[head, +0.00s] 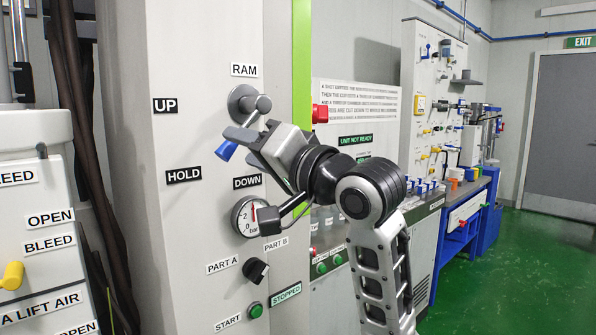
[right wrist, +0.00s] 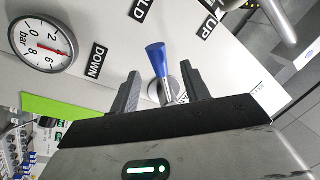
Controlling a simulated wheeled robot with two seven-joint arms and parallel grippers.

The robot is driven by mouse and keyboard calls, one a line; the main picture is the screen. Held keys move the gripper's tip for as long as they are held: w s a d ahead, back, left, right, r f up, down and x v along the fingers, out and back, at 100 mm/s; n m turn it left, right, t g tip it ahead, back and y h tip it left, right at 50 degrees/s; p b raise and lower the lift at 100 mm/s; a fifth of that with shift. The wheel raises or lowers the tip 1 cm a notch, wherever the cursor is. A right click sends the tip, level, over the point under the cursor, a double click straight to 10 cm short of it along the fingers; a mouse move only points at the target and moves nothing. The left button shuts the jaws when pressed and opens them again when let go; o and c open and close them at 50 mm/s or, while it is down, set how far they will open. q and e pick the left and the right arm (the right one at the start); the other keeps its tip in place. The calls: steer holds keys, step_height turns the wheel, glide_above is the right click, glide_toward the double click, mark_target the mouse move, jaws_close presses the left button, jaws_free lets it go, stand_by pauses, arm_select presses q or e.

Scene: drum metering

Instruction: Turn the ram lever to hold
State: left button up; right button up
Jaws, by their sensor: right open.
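The ram lever has a grey round hub (head: 243,101) under the RAM label on the pale panel and a blue handle (head: 227,150). In the head view the handle points down and slightly left, between the HOLD label (head: 184,175) and the DOWN label (head: 247,182). My right gripper (head: 246,134) is at the lever and partly covers it. In the right wrist view the blue handle (right wrist: 155,60) stands between the two open fingers (right wrist: 160,78), with gaps visible on both sides. My left gripper is not in view.
Below the lever are a pressure gauge (head: 245,217), a black selector knob (head: 255,270) and a green start button (head: 255,310). A red button (head: 320,113) is to the right. A white unit with a yellow handle (head: 12,276) stands at the left. Green floor is open at the right.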

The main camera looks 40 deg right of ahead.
arm_select(q)
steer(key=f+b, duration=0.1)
steer(key=b, duration=0.1)
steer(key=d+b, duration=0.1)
steer(key=b, duration=0.2)
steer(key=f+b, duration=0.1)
steer(key=b, duration=0.2)
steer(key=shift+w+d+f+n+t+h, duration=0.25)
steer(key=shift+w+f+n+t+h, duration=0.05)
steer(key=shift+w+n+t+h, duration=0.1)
arm_select(e)
steer(key=s+d+f, duration=0.1)
steer(key=s, duration=1)
steer(key=shift+s+d+f, duration=0.15)
steer(key=shift+s+f, duration=0.05)
steer(key=shift+f, duration=0.05)
steer(key=shift+w+f, duration=0.1)
